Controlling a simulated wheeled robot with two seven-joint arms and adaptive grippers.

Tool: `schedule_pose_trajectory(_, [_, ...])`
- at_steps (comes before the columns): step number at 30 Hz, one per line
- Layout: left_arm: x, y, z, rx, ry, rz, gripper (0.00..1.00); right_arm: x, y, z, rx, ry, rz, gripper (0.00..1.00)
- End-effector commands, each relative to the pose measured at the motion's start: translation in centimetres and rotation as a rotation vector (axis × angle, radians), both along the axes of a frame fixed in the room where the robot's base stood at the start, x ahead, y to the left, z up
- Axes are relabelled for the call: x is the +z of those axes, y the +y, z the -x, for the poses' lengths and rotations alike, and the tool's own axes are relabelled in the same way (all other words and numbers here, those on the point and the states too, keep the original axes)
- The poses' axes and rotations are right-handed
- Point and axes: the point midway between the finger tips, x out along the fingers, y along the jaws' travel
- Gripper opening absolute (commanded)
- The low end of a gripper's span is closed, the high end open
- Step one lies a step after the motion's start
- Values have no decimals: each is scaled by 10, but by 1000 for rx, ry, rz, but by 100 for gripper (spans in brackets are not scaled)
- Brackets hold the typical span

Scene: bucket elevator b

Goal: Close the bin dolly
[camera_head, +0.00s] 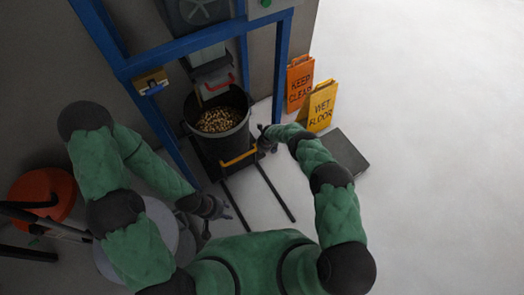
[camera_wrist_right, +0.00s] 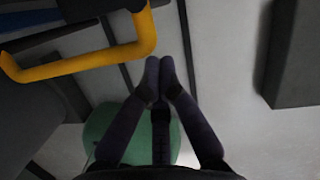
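The bin dolly (camera_head: 204,160) is a low dark carriage at the foot of the blue frame. It carries a black bin (camera_head: 233,138) filled with tan grain-like pieces. Its yellow handle (camera_head: 240,158) faces me and also shows at the upper left of the right wrist view (camera_wrist_right: 82,62). My right gripper (camera_head: 265,143) is beside the handle's right end. In the wrist view its fingertips (camera_wrist_right: 160,66) meet with nothing between them, just right of the handle. My left gripper (camera_head: 222,210) hangs in front of the dolly, away from it; its fingers are too small to read.
Two dark rails (camera_head: 273,190) run along the floor from the dolly toward me. An orange sign (camera_head: 300,84) and a yellow wet-floor sign (camera_head: 321,106) stand right of the frame, near a dark flat block (camera_head: 347,153). An orange round object (camera_head: 42,192) is at left. Floor at right is clear.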

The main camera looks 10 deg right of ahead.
Motion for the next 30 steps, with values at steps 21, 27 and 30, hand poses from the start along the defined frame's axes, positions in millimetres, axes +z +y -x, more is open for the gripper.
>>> schedule_pose_trajectory(21, [0, 0, 0, 0, 0, 0, 40, 19, -4, -2, -3, -7, 1, 0])
schedule_pose_trajectory(27, [0, 0, 0, 0, 0, 0, 40, 38, -7, 3, -1, -7, 0, 0])
schedule_pose_trajectory(30, [0, 0, 0, 0, 0, 0, 40, 48, -9, 6, -1, -4, 0, 0])
